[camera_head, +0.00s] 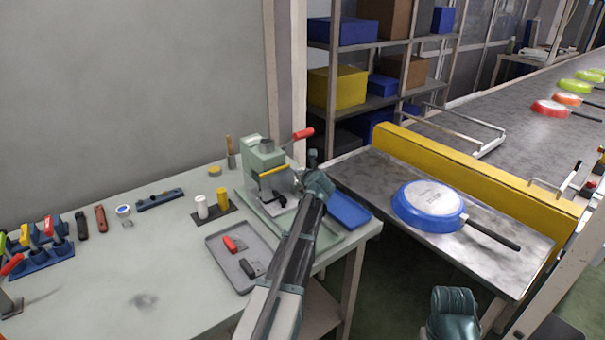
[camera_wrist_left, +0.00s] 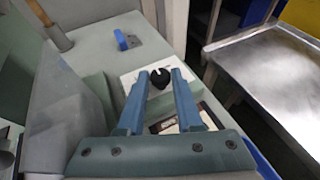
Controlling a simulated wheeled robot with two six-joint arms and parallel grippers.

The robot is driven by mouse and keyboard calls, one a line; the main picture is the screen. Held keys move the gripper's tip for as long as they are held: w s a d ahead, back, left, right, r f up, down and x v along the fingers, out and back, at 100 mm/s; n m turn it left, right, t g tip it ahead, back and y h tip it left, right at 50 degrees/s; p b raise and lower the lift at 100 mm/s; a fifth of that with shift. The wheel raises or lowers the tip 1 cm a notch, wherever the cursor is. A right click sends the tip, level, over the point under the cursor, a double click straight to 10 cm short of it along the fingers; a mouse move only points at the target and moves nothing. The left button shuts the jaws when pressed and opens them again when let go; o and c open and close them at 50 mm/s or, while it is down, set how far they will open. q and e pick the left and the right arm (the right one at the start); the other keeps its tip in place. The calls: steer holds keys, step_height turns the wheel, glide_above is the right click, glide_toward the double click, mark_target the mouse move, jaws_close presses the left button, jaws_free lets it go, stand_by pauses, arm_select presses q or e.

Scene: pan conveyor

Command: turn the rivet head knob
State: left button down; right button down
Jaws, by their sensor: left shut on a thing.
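The green riveting press (camera_head: 265,165) stands at the right end of the workbench, with a red-tipped lever (camera_head: 303,133). My left gripper (camera_head: 303,180) is at the press's right side, and my arm hides part of the machine. In the left wrist view, a black notched rivet head knob (camera_wrist_left: 160,78) sits between the fingertips of my left gripper (camera_wrist_left: 160,84), in front of a pale plate. The fingers are shut on the knob. Only a rounded teal part of my right arm shows at the bottom of the head view; its fingertips are not visible.
A grey tray (camera_head: 218,250) with red and black pieces lies left of my arm. A blue tray (camera_head: 349,212) is close on its right. A blue pan (camera_head: 430,203) rests on the metal table (camera_head: 372,183) beside a yellow barrier (camera_head: 470,172). The bench's front left is mostly clear.

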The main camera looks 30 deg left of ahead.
arm_select(q)
steer(key=c, duration=0.6)
jaws_free()
steer(key=p+v, duration=0.5)
steer(key=v, duration=0.9)
steer(key=shift+a, duration=0.1)
steer(key=shift+w, duration=0.1)
